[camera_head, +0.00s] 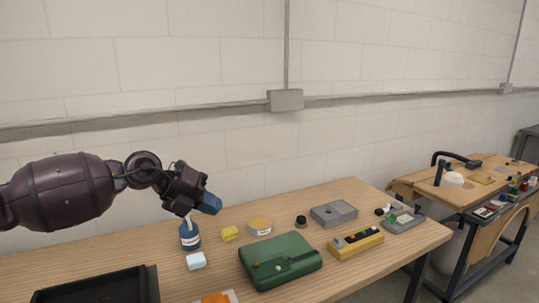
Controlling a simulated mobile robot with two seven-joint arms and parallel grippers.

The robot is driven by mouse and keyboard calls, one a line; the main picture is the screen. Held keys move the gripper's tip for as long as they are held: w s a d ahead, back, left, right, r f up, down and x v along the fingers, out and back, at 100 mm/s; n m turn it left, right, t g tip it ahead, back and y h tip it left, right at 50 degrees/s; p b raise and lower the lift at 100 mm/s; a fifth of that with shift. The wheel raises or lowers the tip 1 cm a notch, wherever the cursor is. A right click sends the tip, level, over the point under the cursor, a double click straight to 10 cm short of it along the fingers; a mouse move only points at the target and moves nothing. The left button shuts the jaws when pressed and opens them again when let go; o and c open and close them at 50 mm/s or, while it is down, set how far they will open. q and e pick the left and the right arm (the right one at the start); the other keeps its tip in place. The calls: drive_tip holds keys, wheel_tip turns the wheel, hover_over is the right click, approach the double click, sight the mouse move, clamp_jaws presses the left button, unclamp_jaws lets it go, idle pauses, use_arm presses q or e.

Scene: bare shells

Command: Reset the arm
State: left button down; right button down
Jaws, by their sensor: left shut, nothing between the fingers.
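My left arm comes in from the left, over the back left of the wooden table (342,200). My left gripper (209,204) is shut and empty, its blue tips pointing right and down. It is above and slightly right of a dark blue bottle (190,240) with a pale label and white nozzle. The gripper partly overlaps the top of the nozzle in this view; I cannot tell if they touch. My right gripper is not in view.
A green case (280,262), a yellow device (355,244), a grey box (334,213), a yellow block (230,233), a round tub (260,226) and a light blue block (196,261) lie on the table. A black tray (152,285) is front left. A second, cluttered workbench (440,192) stands at right.

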use_arm(q)
drive_tip(key=s+d+r+n+t+h, duration=0.1)
drive_tip(key=d+r+n+t+h, duration=0.2)
drive_tip(key=d+h, duration=0.35)
drive_tip(key=s+a+f+n+t+y, duration=0.4)
drive_tip(key=a+f+n+t+y, duration=0.15)
drive_tip(key=f+n, duration=0.65)
drive_tip(key=s+a+f+n+t+y, duration=0.3)
drive_tip(key=a+f+n+t+y, duration=0.3)
drive_tip(key=f+n, duration=0.5)
drive_tip(key=s+a+f+n+g+y, duration=0.2)
drive_tip(key=s+a+f+n, duration=0.2)
drive_tip(key=s+f, duration=0.4)
drive_tip(key=s+a+f+n+g+y, duration=0.3)
drive_tip(key=s+a+f+n, duration=0.2)
drive_tip(key=s+f, duration=0.4)
drive_tip(key=s+a, duration=0.1)
drive_tip(key=s, duration=0.4)
drive_tip(key=shift+s+g, duration=0.25)
drive_tip(key=shift+g, duration=0.1)
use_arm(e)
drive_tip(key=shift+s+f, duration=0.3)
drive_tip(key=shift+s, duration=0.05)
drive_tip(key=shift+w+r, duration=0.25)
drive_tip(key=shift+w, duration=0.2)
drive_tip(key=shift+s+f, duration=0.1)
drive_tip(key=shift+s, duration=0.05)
